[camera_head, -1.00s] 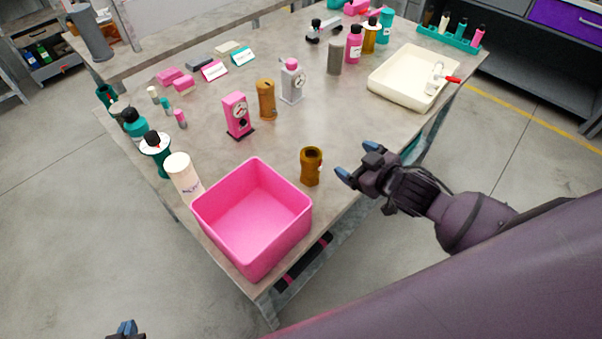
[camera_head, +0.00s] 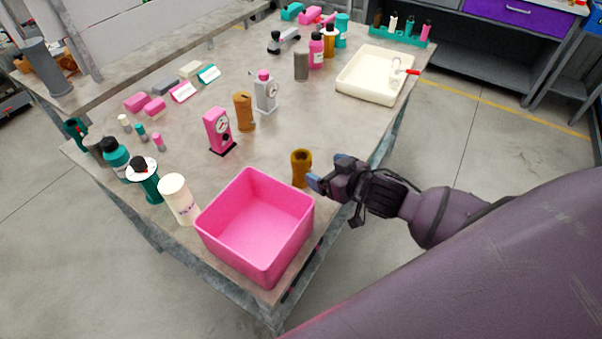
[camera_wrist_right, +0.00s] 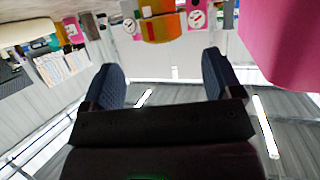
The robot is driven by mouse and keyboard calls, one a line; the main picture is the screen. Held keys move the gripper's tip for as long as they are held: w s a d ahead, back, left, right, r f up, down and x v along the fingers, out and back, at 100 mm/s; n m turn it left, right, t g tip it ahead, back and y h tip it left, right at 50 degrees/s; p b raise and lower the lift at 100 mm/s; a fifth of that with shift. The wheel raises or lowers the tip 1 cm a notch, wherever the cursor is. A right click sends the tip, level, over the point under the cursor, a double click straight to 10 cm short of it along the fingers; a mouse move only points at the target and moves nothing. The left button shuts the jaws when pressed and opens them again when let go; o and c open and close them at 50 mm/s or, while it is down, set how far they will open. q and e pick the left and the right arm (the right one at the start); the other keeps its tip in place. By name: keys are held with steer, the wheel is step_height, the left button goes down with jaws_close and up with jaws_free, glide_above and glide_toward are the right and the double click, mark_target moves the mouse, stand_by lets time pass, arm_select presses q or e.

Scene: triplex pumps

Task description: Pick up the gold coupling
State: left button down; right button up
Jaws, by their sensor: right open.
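The gold coupling (camera_head: 301,168) is a short, upright, hollow brown-gold cylinder. It stands on the table near the front edge, just behind the pink bin's right corner. My right gripper (camera_head: 327,174) is open beside the coupling on its right, with its blue fingertips pointing toward it. In the right wrist view, the open fingers (camera_wrist_right: 160,80) have nothing between them, and a gold-orange body (camera_wrist_right: 159,27), likely the coupling, is ahead of them at the top. I cannot tell whether a fingertip touches it. My left gripper is out of view.
The open pink bin (camera_head: 228,199) stands close to the coupling at the table's front corner. A second gold cylinder (camera_head: 244,112), a pink gauge unit (camera_head: 218,132) and a grey one (camera_head: 266,94) stand farther back. A cream tray (camera_head: 346,88) lies at the right edge.

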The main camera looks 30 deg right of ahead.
mark_target(308, 162)
steer(key=shift+b+x, duration=0.35)
steer(key=shift+x, duration=4.6)
steer(key=shift+a+r, duration=0.1)
steer(key=shift+r, duration=0.15)
steer(key=c, duration=1.6)
